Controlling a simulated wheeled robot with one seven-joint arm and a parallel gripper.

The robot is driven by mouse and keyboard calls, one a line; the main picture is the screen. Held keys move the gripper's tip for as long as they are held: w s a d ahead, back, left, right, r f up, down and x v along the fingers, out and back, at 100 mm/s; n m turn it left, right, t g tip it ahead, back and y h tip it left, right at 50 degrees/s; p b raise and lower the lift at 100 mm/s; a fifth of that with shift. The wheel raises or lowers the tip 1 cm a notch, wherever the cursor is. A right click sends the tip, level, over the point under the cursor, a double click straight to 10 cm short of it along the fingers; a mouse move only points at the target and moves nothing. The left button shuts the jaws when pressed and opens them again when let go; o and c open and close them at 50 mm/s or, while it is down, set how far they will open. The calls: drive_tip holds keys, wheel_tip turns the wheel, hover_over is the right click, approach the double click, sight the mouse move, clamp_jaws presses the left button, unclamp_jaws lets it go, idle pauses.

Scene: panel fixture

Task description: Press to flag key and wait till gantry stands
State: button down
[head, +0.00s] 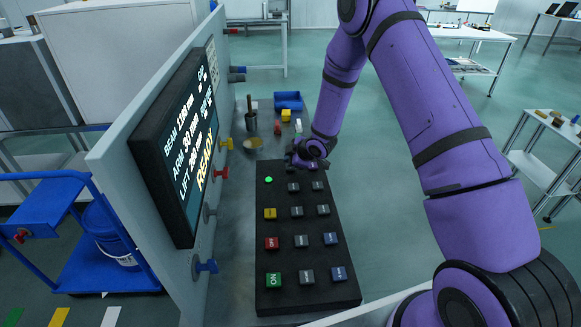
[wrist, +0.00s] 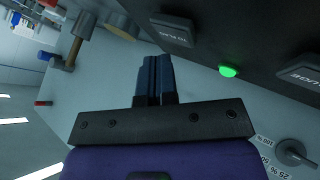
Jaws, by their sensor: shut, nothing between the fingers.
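My gripper (wrist: 155,62) is shut with its two dark fingers together and nothing between them. In the wrist view its tips are close to a dark key that seems to read "TO FLAG" (wrist: 174,31); I cannot tell whether they touch. In the head view my gripper (head: 312,163) is over the far end of the black key panel (head: 285,297), its tips hard to make out. A green lamp (head: 268,180) is lit at the panel's far left; it also shows in the wrist view (wrist: 228,71). The screen (head: 187,140) shows beam, arm and lift values and "READY". I cannot identify the gantry.
The panel has several dark keys, plus a yellow key (head: 270,213), a red key (head: 272,243) and a green key (head: 274,279). The upright screen board stands on the left.

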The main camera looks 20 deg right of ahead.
drive_tip(key=shift+f, duration=0.35)
